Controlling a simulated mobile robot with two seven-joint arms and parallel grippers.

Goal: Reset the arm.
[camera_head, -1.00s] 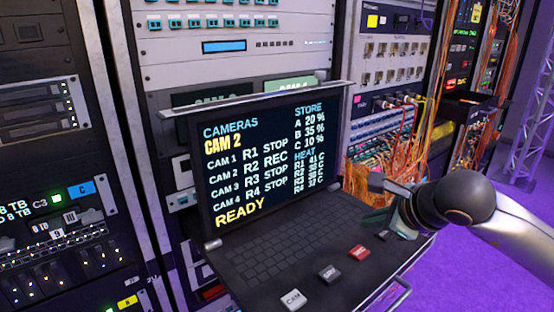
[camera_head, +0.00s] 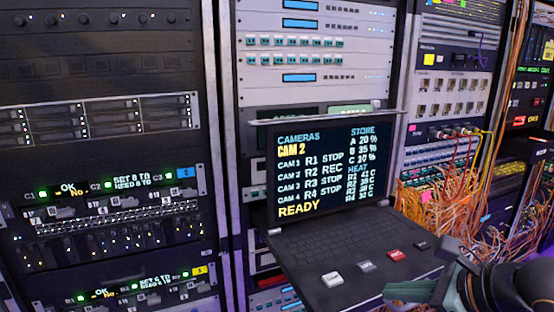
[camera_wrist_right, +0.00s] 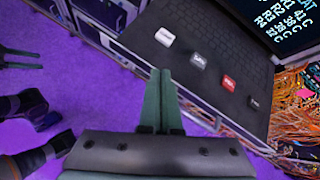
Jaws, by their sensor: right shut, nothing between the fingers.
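My right gripper (camera_head: 388,291) is at the bottom right of the head view, just in front of the console's front edge. In the right wrist view its two green fingers (camera_wrist_right: 160,72) lie together with nothing between them. They point towards the keyboard tray (camera_wrist_right: 180,80), apart from its keys as far as I can tell.
The console screen (camera_head: 325,168) reads CAM 2, R2 REC and READY. White (camera_head: 332,279), grey (camera_head: 366,266), red (camera_head: 396,254) and dark (camera_head: 420,245) keys sit on the tray. Orange cables (camera_head: 470,215) hang at right. Purple floor (camera_wrist_right: 85,90) is open beside the tray.

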